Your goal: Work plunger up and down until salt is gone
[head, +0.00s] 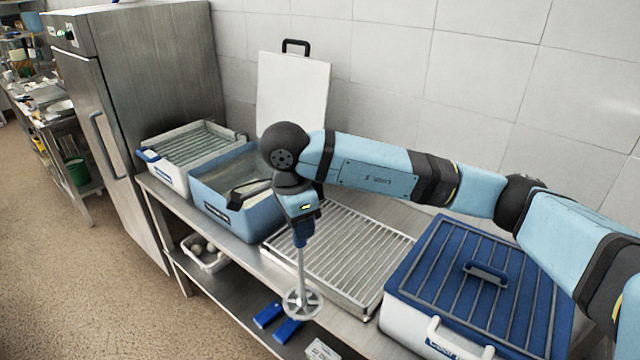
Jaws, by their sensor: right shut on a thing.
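My right gripper (302,234) is shut on the upper end of the plunger (301,270). The plunger is a thin grey rod, held nearly upright, with a round spoked disc at its lower end. The disc hangs at the counter's front side, in front of the wire rack, and is not inside any tub in this view. A blue tub (226,207) stands left of the gripper, with greyish liquid and a black-handled item in it. My right wrist covers part of that tub. I cannot make out any salt. My left gripper is out of view.
A wire rack tray (338,252) lies mid-counter. A white tub (163,176) with a rack on top stands left. A blue-lidded white box (468,270) stands right. A white board (292,95) leans on the wall. Small blue items (268,314) lie low near the front.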

